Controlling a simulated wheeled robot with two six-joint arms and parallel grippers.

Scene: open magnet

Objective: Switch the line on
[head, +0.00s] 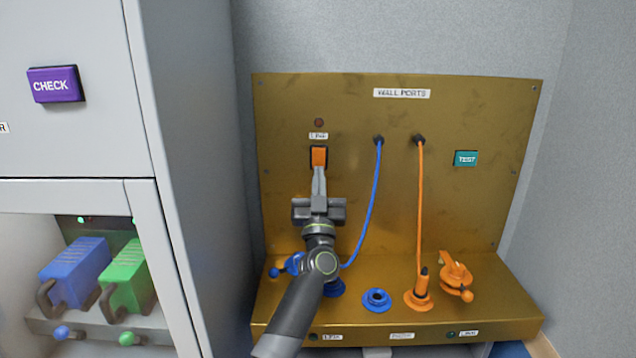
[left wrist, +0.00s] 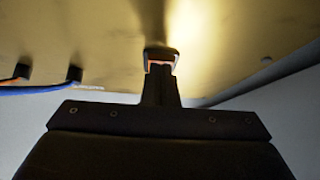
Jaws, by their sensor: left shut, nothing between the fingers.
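The orange line switch (head: 319,155) sits in a dark frame on the brass wall panel (head: 470,220), under a small label that seems to read LINE (head: 318,136). A dark round lamp (head: 319,122) is above the label and looks unlit. My left gripper (head: 319,172) is shut and empty, with its fingertips at the lower edge of the switch. In the left wrist view the fingertips (left wrist: 159,72) reach the switch (left wrist: 160,57), and they hide part of it. Whether they press on it I cannot tell. My right gripper is not in view.
A blue cable (head: 375,190) and an orange cable (head: 420,190) hang right of my arm. A blue socket (head: 377,299), an orange plug (head: 421,283) and an orange clamp (head: 455,272) are on the ledge. A teal TEST button (head: 466,158) is at right. A grey cabinet (head: 170,120) stands left.

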